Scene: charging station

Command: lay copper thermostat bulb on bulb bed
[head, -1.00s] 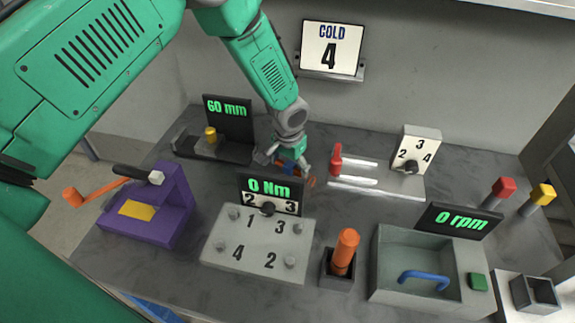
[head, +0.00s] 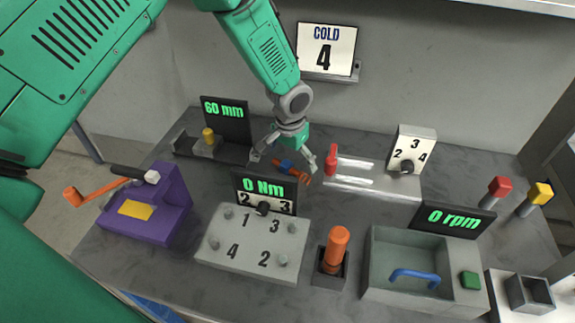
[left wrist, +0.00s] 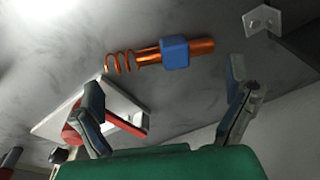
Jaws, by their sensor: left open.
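The copper thermostat bulb, a copper rod with a blue block and a coiled end, lies on the grey bench behind the 0 Nm display in the head view, its blue block (head: 286,166) showing. In the left wrist view the bulb (left wrist: 175,53) lies across the top, beyond the fingertips. My left gripper (head: 280,158) is open above it, also seen in the left wrist view (left wrist: 166,88), with nothing between its fingers. A pale plate with two bright strips (head: 347,172) and a red handle stands right of the bulb; I cannot tell whether it is the bulb bed. My right gripper is out of view.
A dial box (head: 412,149) stands at the pale plate's right end. The 60 mm stand (head: 227,119) is to the left. In front are a numbered block (head: 250,245), an orange-handled tool (head: 337,240) and a grey basin (head: 410,262). A purple crank device (head: 165,210) stands at left.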

